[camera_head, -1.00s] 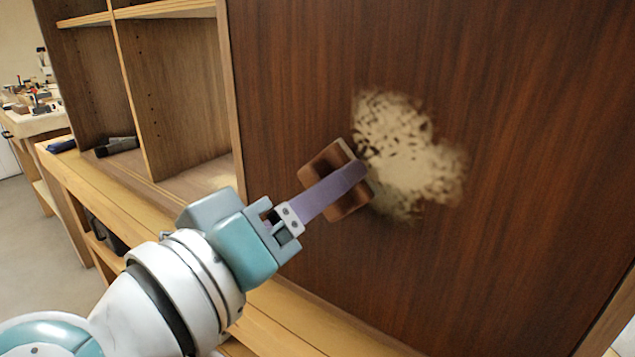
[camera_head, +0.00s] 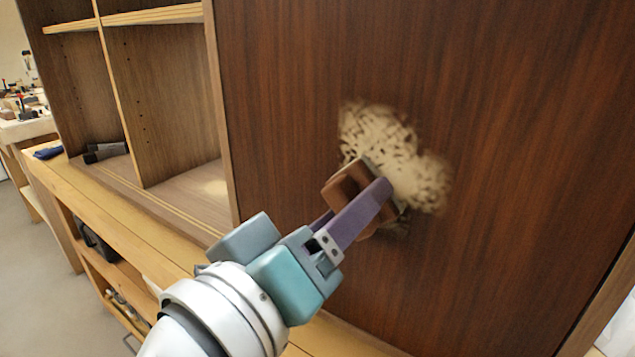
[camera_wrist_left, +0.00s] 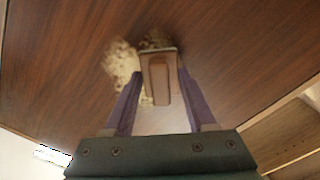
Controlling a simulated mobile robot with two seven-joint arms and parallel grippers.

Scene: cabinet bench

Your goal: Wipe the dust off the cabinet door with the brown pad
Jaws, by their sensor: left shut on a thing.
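The cabinet door (camera_head: 500,130) is a dark reddish-brown wood panel. A patch of pale tan dust (camera_head: 395,150) lies on its middle, speckled and thinner toward the edges. My left gripper (camera_head: 375,200) is shut on the brown pad (camera_head: 347,185), with a purple finger on each side of it. The pad is at the lower left edge of the dust and hides part of it. In the left wrist view the pad (camera_wrist_left: 157,80) sits between the fingers, its far face at or very near the door (camera_wrist_left: 230,45). Dust (camera_wrist_left: 120,65) shows beside and beyond it. My right gripper is not in view.
Open wooden shelves (camera_head: 165,100) stand left of the door, with dark cylindrical items (camera_head: 105,151) and a blue item (camera_head: 48,152) at the far left. A wooden bench ledge (camera_head: 150,215) runs below. A cluttered table (camera_head: 25,128) stands farther back.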

